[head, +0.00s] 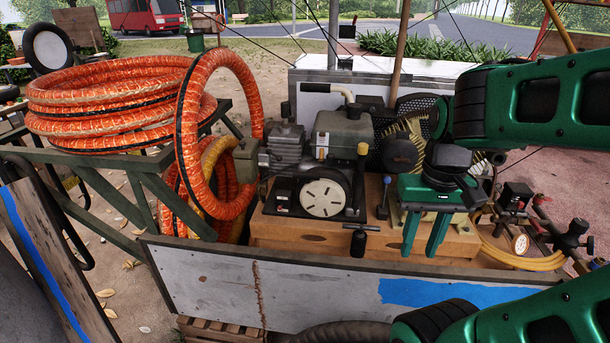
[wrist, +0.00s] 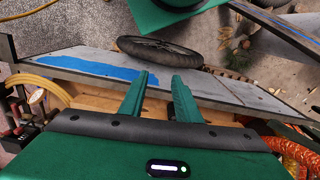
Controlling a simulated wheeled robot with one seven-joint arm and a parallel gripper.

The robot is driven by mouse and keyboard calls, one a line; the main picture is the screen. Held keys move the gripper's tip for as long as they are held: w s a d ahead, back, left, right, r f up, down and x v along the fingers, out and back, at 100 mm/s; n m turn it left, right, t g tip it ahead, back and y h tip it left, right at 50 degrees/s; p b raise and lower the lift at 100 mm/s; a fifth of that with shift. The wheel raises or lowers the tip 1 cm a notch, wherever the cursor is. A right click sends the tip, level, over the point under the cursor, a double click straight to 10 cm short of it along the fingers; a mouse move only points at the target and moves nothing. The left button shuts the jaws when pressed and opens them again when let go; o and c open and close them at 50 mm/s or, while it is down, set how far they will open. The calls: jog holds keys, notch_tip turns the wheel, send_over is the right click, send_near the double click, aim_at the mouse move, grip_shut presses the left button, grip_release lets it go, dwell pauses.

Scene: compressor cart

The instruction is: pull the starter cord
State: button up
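The engine (head: 335,140) sits on a wooden base on the cart. Its recoil starter shows a round cream cover with slots (head: 323,197). A black T-shaped handle (head: 360,240), apparently the starter cord's, hangs at the front edge, right of and below the cover. The cord itself cannot be made out. My gripper (head: 421,256) points down to the right of the handle, apart from it. Its two green fingers are spread with nothing between them. In the wrist view my gripper (wrist: 160,79) is also open and empty; I cannot make out the handle there.
The cart's grey side panel (head: 215,280) with blue tape (head: 440,292) runs along the front. A lever with a blue knob (head: 385,195) stands between the engine and my gripper. Orange hose coils (head: 110,105) lie left; a gauge and valves (head: 520,240) are at right. A wheel (wrist: 160,52) shows beyond the panel.

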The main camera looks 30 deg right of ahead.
jog(key=w+r+n, duration=0.3)
jog(key=w, duration=0.3)
jog(key=n+t+h, duration=0.1)
jog(key=n+t, duration=0.1)
jog(key=n, duration=1.2)
send_near(303, 174)
jog(key=f, duration=0.2)
jog(key=w+f, duration=0.1)
jog(key=f, duration=0.2)
jog(key=d+f, duration=0.1)
jog(key=f, duration=0.2)
jog(key=shift+w, duration=0.3)
jog(key=shift+c, duration=0.6)
jog(key=shift+r, duration=0.1)
grip_shut()
